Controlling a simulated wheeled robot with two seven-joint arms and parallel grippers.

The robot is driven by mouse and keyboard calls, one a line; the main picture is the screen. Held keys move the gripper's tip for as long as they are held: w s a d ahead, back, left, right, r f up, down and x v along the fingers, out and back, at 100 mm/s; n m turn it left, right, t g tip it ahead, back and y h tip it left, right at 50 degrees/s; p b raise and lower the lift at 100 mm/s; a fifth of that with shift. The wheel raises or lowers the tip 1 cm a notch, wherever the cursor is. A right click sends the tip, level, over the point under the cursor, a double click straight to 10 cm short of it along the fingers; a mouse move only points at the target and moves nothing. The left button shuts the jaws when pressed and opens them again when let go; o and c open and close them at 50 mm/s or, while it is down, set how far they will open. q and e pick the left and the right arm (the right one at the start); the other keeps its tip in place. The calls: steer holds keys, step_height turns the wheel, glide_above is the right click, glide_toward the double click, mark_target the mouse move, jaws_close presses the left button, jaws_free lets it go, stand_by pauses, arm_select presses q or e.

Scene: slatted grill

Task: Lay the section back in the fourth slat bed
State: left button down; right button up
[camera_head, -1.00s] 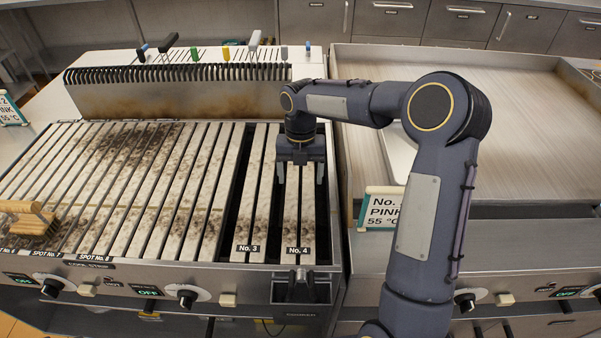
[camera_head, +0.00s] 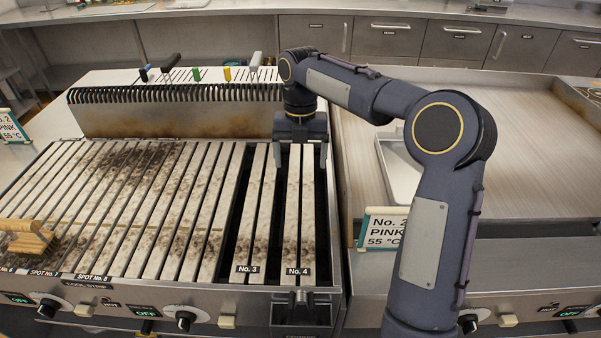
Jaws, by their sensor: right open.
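The slatted grill (camera_head: 185,220) fills the left half of the head view. The section marked No. 4 (camera_head: 292,222), a pair of pale slats with brown stains, lies in the rightmost bed, level with its neighbour. The section marked No. 3 (camera_head: 250,222) lies to its left. Dark gaps show on both sides of section No. 4. My right gripper (camera_head: 302,170) is over the far end of section No. 4, pointing down, with its fingers apart on either side of the slats. Whether the fingers touch the slats cannot be told. My left gripper is not in view.
A stained back plate (camera_head: 180,118) with a dark comb rack stands behind the slats. A wooden-handled brush (camera_head: 28,238) lies on the slats at left. A sign (camera_head: 384,228) and a flat griddle with a white tray (camera_head: 400,165) are at right.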

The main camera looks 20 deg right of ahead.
steer(key=s+r+m+t+y, duration=0.1)
steer(key=s+r+m+t, duration=0.3)
steer(key=s+m, duration=1.3)
steer(key=s+a+f+m+t+y, duration=0.2)
steer(key=s+a+f+m, duration=0.2)
steer(key=s+m, duration=0.7)
step_height(320, 180, down, 2)
steer(key=m, duration=0.4)
steer(key=shift+a+f+m+t, duration=0.15)
steer(key=shift+f+m+t, duration=0.15)
steer(key=shift+t, duration=0.1)
steer(key=shift+s+r, duration=0.1)
